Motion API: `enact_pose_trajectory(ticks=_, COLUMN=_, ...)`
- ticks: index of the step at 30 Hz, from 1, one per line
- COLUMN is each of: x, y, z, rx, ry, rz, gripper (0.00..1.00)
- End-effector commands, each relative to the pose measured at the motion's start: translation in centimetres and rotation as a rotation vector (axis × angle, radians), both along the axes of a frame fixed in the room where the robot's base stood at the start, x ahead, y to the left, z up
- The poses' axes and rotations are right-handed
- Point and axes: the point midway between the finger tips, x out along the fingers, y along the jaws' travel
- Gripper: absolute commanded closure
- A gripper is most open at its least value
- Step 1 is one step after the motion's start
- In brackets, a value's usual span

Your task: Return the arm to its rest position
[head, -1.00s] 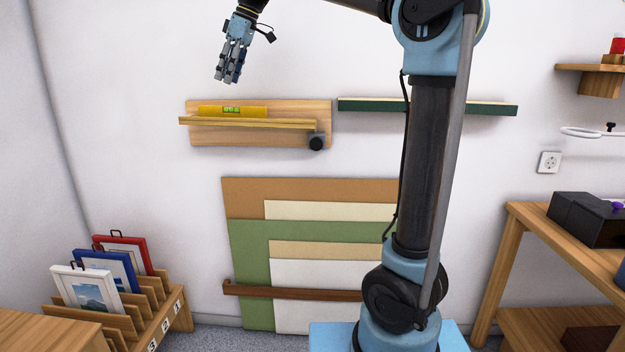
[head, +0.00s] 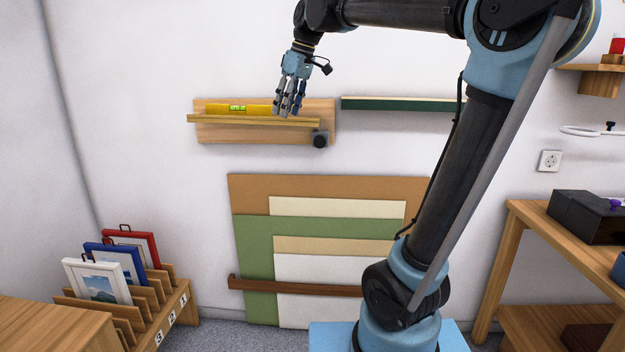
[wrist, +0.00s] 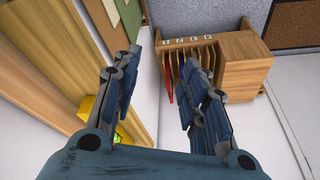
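My gripper (head: 288,112) hangs from my arm in the upper middle of the head view, fingers pointing down. It appears in front of the right part of a wooden wall shelf (head: 213,132) that holds a yellow spirit level (head: 225,109). In the wrist view my gripper's two blue-grey finger sets (wrist: 158,90) stand apart with nothing between them. The yellow level shows at the left finger in the wrist view (wrist: 84,105). My arm rises from its blue base and leans to the right, with its upper link reaching left. Whether the fingers touch the shelf cannot be told.
A green-edged shelf (head: 400,104) is on the wall. Coloured boards (head: 250,228) lean below. A wooden rack (head: 178,304) at lower left holds framed prints in white (head: 72,274), blue (head: 92,251) and red (head: 147,242). A wooden table (head: 540,222) with a black box (head: 580,218) stands right.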

Motion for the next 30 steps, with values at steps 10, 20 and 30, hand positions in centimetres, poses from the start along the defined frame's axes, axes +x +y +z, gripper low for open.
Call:
enact_pose_trajectory(ticks=10, x=-5.7, y=-11.8, z=-11.2, rx=-0.044, ry=0.039, rz=-0.360, gripper=0.60)
enact_pose_trajectory(ticks=20, x=-13.2, y=-20.5, z=-23.5, rx=-0.076, ry=0.067, rz=-0.706, gripper=0.60)
enact_pose_trajectory(ticks=30, x=-20.4, y=-25.6, z=-35.0, rx=-0.099, ry=0.088, rz=-1.002, gripper=0.60)
